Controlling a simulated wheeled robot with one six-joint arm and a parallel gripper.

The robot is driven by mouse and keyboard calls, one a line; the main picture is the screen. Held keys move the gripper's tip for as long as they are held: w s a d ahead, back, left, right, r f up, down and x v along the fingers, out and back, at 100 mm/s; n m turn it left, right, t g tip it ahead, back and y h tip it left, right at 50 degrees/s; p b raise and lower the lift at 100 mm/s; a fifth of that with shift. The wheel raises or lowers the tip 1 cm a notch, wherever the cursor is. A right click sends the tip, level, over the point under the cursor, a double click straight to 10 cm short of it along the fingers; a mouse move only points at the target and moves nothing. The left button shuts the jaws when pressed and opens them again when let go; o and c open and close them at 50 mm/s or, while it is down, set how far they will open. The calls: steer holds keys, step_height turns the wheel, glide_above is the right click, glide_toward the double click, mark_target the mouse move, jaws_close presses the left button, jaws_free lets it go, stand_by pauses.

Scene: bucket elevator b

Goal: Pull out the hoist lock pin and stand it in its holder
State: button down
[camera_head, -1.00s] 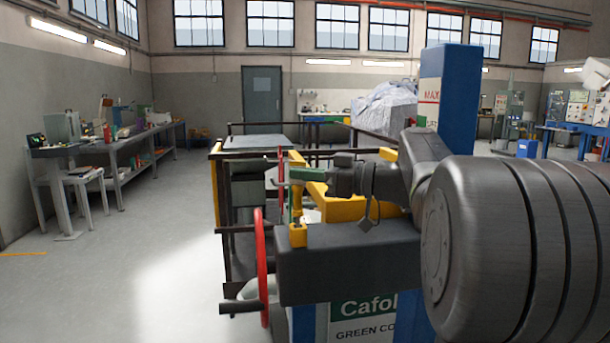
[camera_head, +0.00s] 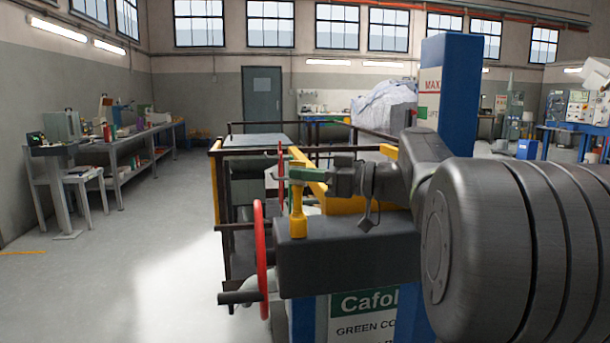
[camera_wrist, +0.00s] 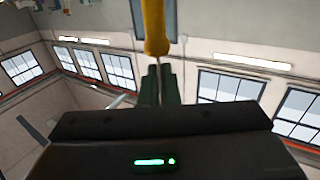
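My gripper (camera_head: 292,174) has dark green fingers that point left in the head view, just above the grey block. An upright yellow piece (camera_head: 298,215), which looks like the lock pin or its holder, stands below the fingertips, its wider lower end against the block. In the wrist view the fingers (camera_wrist: 160,72) lie close together with a narrow gap. The rounded end of a yellow piece (camera_wrist: 155,28) lines up with their tips. I cannot tell whether the fingers grip it or only meet it. I cannot tell pin and holder apart.
The dark grey block (camera_head: 345,257) sits on the blue machine. A red handwheel (camera_head: 261,250) stands at its left. Dark railings (camera_head: 218,195) and a tall blue column (camera_head: 455,95) rise close by. The floor (camera_head: 110,270) at left is clear.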

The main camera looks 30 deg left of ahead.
steer(key=c, duration=1.6)
jaws_free()
steer(key=d, duration=0.4)
steer(key=w+d, duration=0.1)
steer(key=d, duration=0.4)
steer(key=w+d, duration=0.1)
steer(key=d, duration=0.3)
steer(key=shift+w+d+f, duration=0.1)
steer(key=shift+w+d, duration=0.1)
steer(key=shift+d, duration=0.1)
steer(key=a, duration=0.4)
steer(key=s+a, duration=0.1)
steer(key=a, duration=0.4)
steer(key=s+a, duration=0.1)
steer(key=a, duration=0.3)
steer(key=shift+s+a, duration=0.2)
steer(key=shift+a, duration=0.15)
steer(key=shift+r, duration=0.25)
steer(key=shift+d+p, duration=0.15)
steer(key=shift+p, duration=0.15)
